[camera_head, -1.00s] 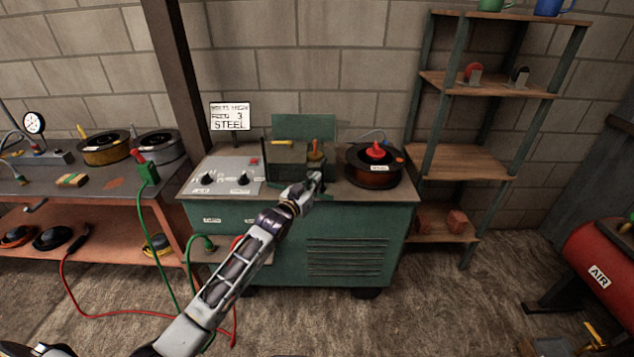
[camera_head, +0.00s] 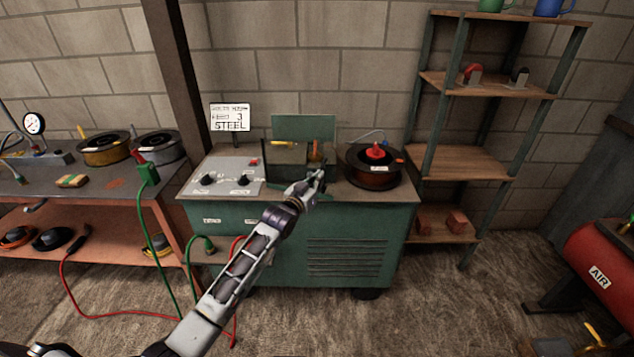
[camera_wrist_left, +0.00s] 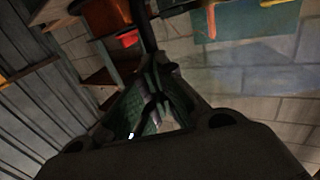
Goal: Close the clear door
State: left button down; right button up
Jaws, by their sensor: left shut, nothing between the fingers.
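The green machine (camera_head: 345,240) stands against the wall with a dark open-topped box (camera_head: 285,162) on its top and an upright green panel (camera_head: 303,127) behind. I cannot make out the clear door in the head view. In the left wrist view a faint see-through pane (camera_wrist_left: 250,85) seems to lie over the wall at right; its edges are unclear. My left gripper (camera_head: 319,178) is at the front right of the box, left of the black spool. It is shut and empty; its fingers (camera_wrist_left: 155,88) show in the left wrist view. Contact cannot be told. My right gripper is out of view.
A black spool with a red knob (camera_head: 375,165) sits right of the box, a grey control panel (camera_head: 225,175) left. A sign (camera_head: 230,117) stands behind. A workbench (camera_head: 60,195) is at left, a shelf (camera_head: 460,160) at right, and a red air tank (camera_head: 605,260) far right.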

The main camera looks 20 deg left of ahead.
aim_at(326, 169)
pick_arm(q)
jog(key=shift+n+y, duration=0.5)
jog(key=shift+y, duration=0.3)
jog(key=shift+w+d, duration=0.2)
jog(key=shift+w, duration=0.8)
jog(key=shift+w+d, duration=0.2)
jog(key=shift+w, duration=0.85)
jog(key=shift+w+d, duration=0.2)
jog(key=shift+w, duration=1.35)
jog(key=shift+r, duration=0.15)
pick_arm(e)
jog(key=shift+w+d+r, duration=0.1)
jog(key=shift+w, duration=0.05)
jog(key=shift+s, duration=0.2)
